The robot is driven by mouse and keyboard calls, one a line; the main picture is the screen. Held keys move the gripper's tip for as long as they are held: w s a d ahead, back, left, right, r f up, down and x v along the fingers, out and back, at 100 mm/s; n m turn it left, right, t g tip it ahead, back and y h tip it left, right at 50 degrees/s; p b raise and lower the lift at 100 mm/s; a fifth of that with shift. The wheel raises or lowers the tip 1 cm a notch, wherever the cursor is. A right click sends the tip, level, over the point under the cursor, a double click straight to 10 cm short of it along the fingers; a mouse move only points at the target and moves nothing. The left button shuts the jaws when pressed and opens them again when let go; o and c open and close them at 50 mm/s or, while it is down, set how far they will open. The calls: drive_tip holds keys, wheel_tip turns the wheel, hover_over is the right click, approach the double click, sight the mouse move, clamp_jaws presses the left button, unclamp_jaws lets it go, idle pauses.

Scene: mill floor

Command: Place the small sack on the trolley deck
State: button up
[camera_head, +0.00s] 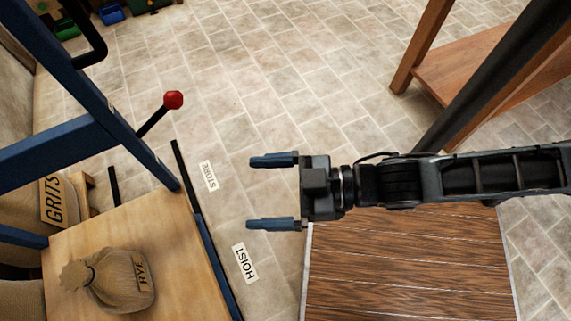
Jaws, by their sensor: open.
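A small brown sack (112,279) with a RYE label and a tied neck sits on a light wooden deck (182,243) at the lower left. The deck lies within a blue frame (55,148) with a black handle, which looks like the trolley. No wheels show. My gripper (258,192) is open and empty, its fingers pointing left over the floor. It is up and to the right of the sack, well apart from it.
A lever with a red knob (173,99) sticks out from the blue frame. A larger GRITS sack (47,211) stands behind it. STORE (208,176) and HOIST (245,263) labels show. A dark plank surface (405,270) lies below my arm. A wooden stand (470,72) is upper right.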

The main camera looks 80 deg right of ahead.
drive_tip(key=s+r+m+g+h, duration=0.1)
drive_tip(key=s+r+h, duration=0.1)
drive_tip(key=s+r, duration=0.3)
wheel_tip(320, 180, up, 2)
drive_tip(key=shift+s+d+m, duration=0.35)
drive_tip(key=shift+d+m, duration=0.05)
idle(0.8)
